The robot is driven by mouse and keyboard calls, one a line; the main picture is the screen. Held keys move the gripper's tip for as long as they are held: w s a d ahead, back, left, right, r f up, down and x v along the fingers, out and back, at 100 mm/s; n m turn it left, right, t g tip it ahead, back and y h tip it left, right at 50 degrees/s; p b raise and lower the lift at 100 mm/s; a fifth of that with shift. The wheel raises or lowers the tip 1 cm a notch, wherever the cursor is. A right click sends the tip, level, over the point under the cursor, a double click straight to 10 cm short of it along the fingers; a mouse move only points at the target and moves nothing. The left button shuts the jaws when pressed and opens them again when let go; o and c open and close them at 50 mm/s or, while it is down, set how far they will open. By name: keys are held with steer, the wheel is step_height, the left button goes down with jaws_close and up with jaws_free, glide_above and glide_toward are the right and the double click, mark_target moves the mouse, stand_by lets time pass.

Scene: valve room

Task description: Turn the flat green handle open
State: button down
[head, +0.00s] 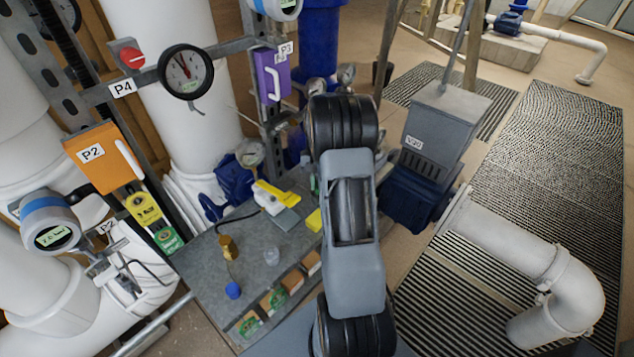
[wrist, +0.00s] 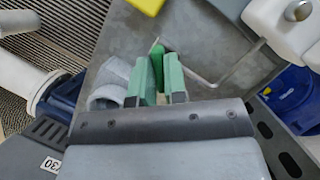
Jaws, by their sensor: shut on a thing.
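My gripper (wrist: 160,76) shows in the wrist view, its two green-padded fingers close together over the grey surface. It is shut on the flat green handle (wrist: 157,52), a narrow strip of which shows between and just beyond the fingers. Most of the handle is hidden by the fingers, so its angle is hard to tell. In the head view my arm covers the gripper and most of the handle.
A grey bench (head: 205,262) bears small items, among them a yellow-and-white tool (head: 272,198) and a blue-capped item (head: 233,290). A purple box (head: 272,75) and a round gauge (head: 186,72) hang behind. A grey unit (head: 440,125) stands right of my arm.

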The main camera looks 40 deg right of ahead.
steer(key=n+h, duration=0.1)
steer(key=n, duration=0.1)
steer(key=n+g+h, duration=0.1)
steer(key=n, duration=0.2)
steer(key=shift+a+n, duration=0.1)
steer(key=shift+n, duration=0.2)
steer(key=shift+n+h, duration=0.7)
steer(key=shift+n, duration=1.2)
steer(key=c, duration=1.2)
jaws_free()
steer(key=shift+o, duration=0.2)
